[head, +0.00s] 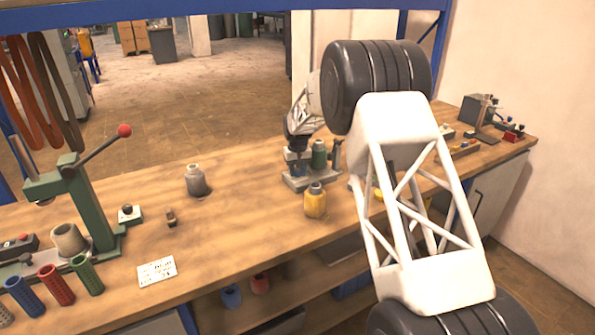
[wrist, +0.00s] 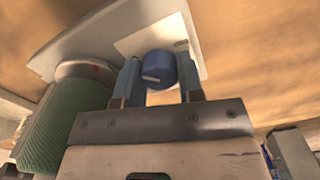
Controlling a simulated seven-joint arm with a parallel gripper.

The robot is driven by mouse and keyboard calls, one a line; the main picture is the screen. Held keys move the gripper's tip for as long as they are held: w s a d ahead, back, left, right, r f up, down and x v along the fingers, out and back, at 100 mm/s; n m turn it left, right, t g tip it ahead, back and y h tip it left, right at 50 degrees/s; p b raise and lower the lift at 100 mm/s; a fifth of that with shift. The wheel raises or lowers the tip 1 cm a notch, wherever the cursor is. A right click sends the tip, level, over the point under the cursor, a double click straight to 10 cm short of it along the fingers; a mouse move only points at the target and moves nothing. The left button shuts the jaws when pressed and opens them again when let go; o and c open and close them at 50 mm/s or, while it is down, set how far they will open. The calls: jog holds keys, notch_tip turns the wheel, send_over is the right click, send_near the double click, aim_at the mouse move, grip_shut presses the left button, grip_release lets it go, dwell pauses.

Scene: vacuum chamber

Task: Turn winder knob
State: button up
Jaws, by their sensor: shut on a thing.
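The winder (head: 310,179) is a small grey device on the workbench, with a green bobbin (head: 319,154) standing on it. Its round blue knob (wrist: 160,72) with a white pointer line shows in the wrist view, in front of a pale square plate. The blue knob also shows, small and partly covered, in the head view (head: 298,170). My gripper (wrist: 160,85) has its two blue-grey fingers on either side of the knob, shut on it. The green bobbin also fills the left of the wrist view (wrist: 60,125).
A yellow bottle (head: 315,200) stands just in front of the winder, and a grey bottle (head: 195,180) stands to its left. A green lever press (head: 85,200) is at the far left.

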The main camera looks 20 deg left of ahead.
aim_at(298, 169)
dwell(0.3)
jog(key=o, duration=0.9)
jog(key=shift+r, duration=3.9)
